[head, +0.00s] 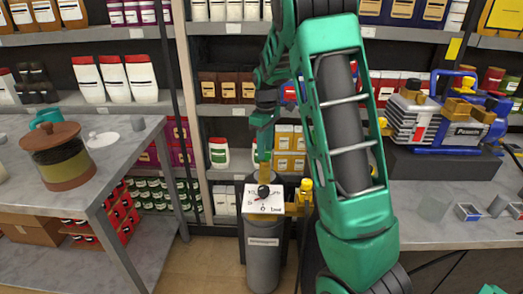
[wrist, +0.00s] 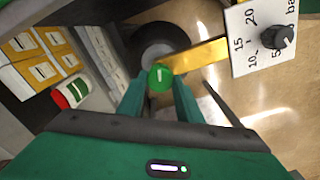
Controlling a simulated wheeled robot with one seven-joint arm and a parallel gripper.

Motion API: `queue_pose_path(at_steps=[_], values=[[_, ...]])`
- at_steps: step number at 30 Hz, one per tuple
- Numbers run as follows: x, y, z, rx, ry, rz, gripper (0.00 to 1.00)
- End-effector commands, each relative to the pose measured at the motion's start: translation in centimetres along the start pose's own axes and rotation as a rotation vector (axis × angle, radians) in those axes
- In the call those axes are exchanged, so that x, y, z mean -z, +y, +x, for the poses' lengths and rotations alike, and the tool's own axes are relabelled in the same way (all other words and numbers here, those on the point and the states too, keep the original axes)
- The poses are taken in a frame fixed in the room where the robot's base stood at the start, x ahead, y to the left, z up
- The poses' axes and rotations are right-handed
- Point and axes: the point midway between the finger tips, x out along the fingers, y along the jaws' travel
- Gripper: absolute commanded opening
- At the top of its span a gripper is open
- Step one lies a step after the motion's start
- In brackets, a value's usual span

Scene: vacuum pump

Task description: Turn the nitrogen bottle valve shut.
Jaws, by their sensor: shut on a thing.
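The nitrogen bottle is a grey cylinder (head: 263,255) standing on the floor between the table and the bench in the head view. Its round green valve knob (wrist: 160,77) with a white mark shows in the wrist view, above the dark bottle top (wrist: 155,42). My gripper (wrist: 160,88) has one finger on each side of the knob and is shut on it. In the head view my gripper (head: 263,148) reaches the bottle top from above, and the knob is hard to make out there. A brass arm (wrist: 205,55) runs from the valve to a white dial plate (head: 263,199) with a black knob.
A grey table (head: 120,165) with a lidded jar (head: 57,155) stands at left. A bench at right holds a vacuum pump (head: 440,122). Shelves of bottles and boxes stand close behind. A yellow fitting (head: 305,187) sits beside the bottle.

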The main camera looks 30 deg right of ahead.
Motion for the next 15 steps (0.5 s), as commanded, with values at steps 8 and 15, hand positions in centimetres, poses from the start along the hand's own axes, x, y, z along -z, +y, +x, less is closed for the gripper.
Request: queue_pose_path(at_steps=[8,15], values=[[0.08,0.35,-0.23,-0.006,0.008,0.267,0.10],[0.10,0.34,-0.25,-0.006,0.010,0.495,0.10]])
